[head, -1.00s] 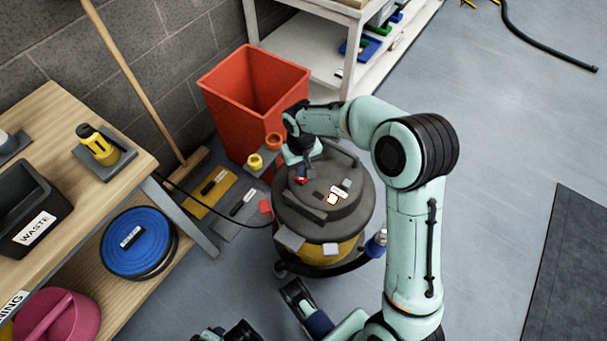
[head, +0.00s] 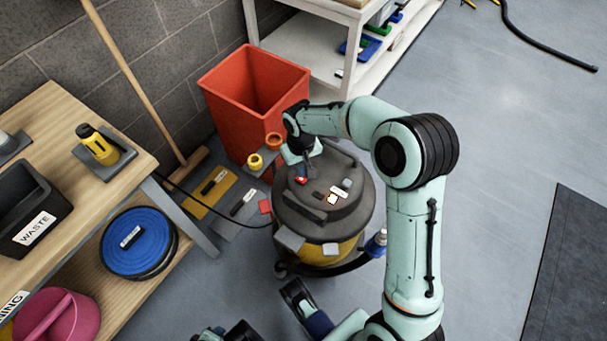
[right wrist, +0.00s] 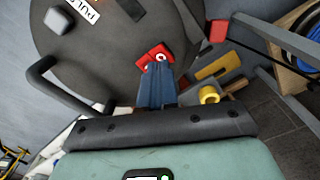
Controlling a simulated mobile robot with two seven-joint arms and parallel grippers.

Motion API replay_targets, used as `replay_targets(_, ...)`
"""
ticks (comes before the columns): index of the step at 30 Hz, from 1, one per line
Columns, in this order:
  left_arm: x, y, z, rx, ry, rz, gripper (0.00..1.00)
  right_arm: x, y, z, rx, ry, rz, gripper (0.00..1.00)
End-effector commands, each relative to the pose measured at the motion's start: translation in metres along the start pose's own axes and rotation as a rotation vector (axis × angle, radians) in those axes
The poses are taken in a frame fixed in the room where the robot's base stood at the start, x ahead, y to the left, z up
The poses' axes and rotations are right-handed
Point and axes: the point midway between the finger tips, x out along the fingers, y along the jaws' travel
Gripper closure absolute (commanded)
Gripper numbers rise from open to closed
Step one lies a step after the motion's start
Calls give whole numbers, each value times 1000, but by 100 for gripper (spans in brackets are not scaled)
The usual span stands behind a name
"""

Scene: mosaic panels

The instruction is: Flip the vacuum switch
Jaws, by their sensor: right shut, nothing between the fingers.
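The vacuum (head: 345,205) is a round dark grey canister with a yellow lower band, standing on the floor. Its grey lid (right wrist: 90,60) fills the upper left of the right wrist view. A red switch (right wrist: 153,56) with white marks sits on the lid; a little red also shows in the head view (head: 301,180). My right gripper (head: 302,172) is over the lid, shut and empty. Its blue fingertips (right wrist: 156,74) are right at the switch and hide its near part; I cannot tell if they touch it.
A red bin (head: 255,85) stands behind the vacuum, near a white shelf (head: 300,50). A wooden workbench (head: 125,160) is at left. A curved handle (right wrist: 45,80) rises from the lid. Open floor (head: 490,130) lies to the right.

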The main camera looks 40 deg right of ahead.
Motion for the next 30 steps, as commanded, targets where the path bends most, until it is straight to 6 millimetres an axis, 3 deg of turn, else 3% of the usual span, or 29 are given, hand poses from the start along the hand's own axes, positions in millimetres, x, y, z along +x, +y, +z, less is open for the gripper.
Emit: replay_targets(30, 10, -3, 1, -1, -3, -1, 57, 16, 0, 0, 0, -1, 0, 100)
